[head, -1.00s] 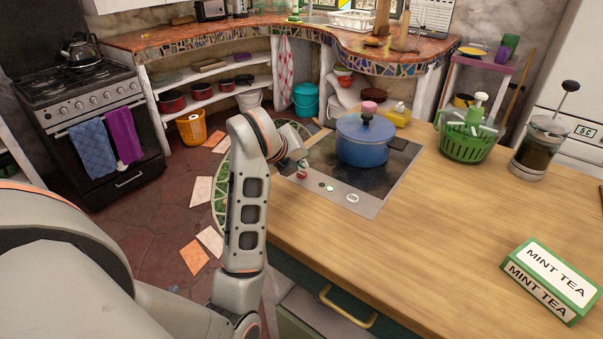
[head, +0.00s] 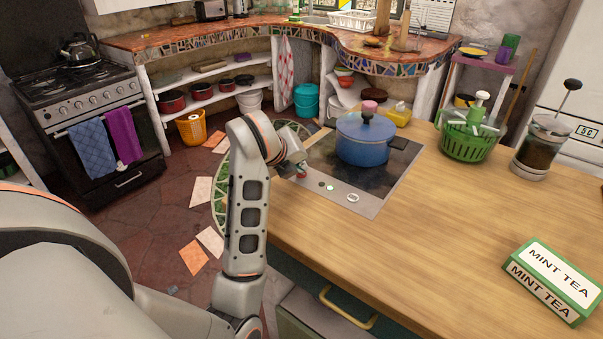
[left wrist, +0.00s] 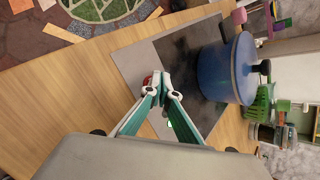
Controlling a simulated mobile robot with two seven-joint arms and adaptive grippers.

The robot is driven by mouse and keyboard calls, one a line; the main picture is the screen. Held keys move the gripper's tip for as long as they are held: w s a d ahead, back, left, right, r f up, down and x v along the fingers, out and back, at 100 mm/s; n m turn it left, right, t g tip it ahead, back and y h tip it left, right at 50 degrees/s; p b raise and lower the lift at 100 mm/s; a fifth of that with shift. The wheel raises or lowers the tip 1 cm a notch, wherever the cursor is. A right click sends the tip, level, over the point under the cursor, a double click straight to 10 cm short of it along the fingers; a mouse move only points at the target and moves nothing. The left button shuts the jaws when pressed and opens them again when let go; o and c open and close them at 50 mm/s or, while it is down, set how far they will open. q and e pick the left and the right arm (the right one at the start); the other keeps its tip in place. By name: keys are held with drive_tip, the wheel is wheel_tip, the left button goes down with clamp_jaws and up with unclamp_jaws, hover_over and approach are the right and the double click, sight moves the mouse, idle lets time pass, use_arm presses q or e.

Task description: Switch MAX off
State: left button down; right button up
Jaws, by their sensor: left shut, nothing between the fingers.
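The hob (head: 368,199) is a dark glass plate with a grey control strip, set in the wooden counter. On its strip I see a red control (head: 302,177), small green and dark spots (head: 326,187) and a pale ring (head: 352,198). I cannot read any MAX label. My left gripper (head: 299,170) is at the strip's left end, close to the red control and partly covering it. In the left wrist view the gripper's fingertips (left wrist: 162,82) are together and empty, beside the red control (left wrist: 147,80). I cannot tell whether they touch. A green light (left wrist: 170,124) shows behind one finger. My right gripper is not in view.
A blue pot (head: 362,142) with a lid stands on the hob just behind the strip. A green basket (head: 468,147), a coffee press (head: 541,148) and a mint tea box (head: 550,281) stand to the right. The front middle of the counter (head: 420,240) is clear.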

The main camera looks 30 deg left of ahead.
sight(300, 175)
use_arm(q)
drive_tip(key=shift+f, duration=0.15)
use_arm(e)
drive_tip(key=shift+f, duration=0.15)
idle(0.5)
use_arm(q)
drive_tip(key=shift+r+p, duration=0.4)
drive_tip(key=shift+r, duration=0.25)
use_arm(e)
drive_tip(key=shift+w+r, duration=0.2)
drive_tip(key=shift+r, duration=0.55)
use_arm(q)
wheel_tip(300, 175, up, 2)
drive_tip(key=shift+r+p, duration=0.1)
drive_tip(key=shift+p, duration=0.65)
wheel_tip(300, 175, up, 4)
drive_tip(key=p, duration=0.3)
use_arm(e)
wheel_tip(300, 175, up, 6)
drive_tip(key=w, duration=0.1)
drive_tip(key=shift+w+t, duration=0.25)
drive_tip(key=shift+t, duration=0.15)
